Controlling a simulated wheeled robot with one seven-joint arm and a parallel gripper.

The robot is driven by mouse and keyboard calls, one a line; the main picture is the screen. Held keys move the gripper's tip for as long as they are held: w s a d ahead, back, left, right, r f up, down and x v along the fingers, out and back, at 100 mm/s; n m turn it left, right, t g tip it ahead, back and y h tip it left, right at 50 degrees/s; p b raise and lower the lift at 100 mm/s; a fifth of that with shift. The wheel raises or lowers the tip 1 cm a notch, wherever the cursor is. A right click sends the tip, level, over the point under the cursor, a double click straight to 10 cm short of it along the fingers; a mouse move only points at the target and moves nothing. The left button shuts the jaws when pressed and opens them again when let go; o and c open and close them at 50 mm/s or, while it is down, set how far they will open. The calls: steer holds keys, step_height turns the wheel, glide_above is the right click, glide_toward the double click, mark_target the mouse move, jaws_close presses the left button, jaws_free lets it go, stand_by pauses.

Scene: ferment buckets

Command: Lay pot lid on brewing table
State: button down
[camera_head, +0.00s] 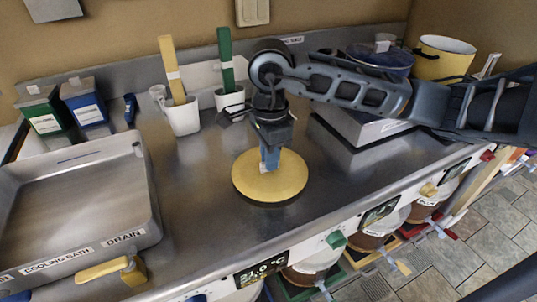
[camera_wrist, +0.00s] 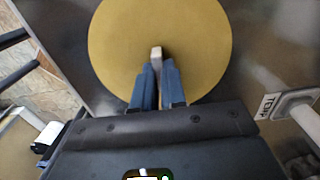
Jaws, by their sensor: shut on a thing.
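The pot lid is a round, flat yellow disc (camera_head: 250,184). In the head view it is at the middle of the steel brewing table (camera_head: 205,215), close to the front edge. My gripper (camera_head: 270,160) points down over the lid's centre and is shut on its small upright handle. In the wrist view the lid (camera_wrist: 125,40) fills the upper middle, and the blue fingers (camera_wrist: 157,85) close on the pale handle (camera_wrist: 156,54). The lid looks level, at or very near the table top. I cannot tell whether it touches. The fingers hide part of the handle.
A cooling bath tray (camera_head: 75,200) stands at the left. White cups (camera_head: 184,118) with yellow and green paddles are behind the lid. A yellow pot (camera_head: 443,58) and a blue pot (camera_head: 382,62) are at the back right. Several buckets (camera_head: 310,268) sit below the front edge.

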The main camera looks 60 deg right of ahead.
steer(key=shift+f+b, duration=0.25)
steer(key=shift+b, duration=0.15)
steer(key=c, duration=1.2)
jaws_free()
steer(key=shift+r, duration=0.1)
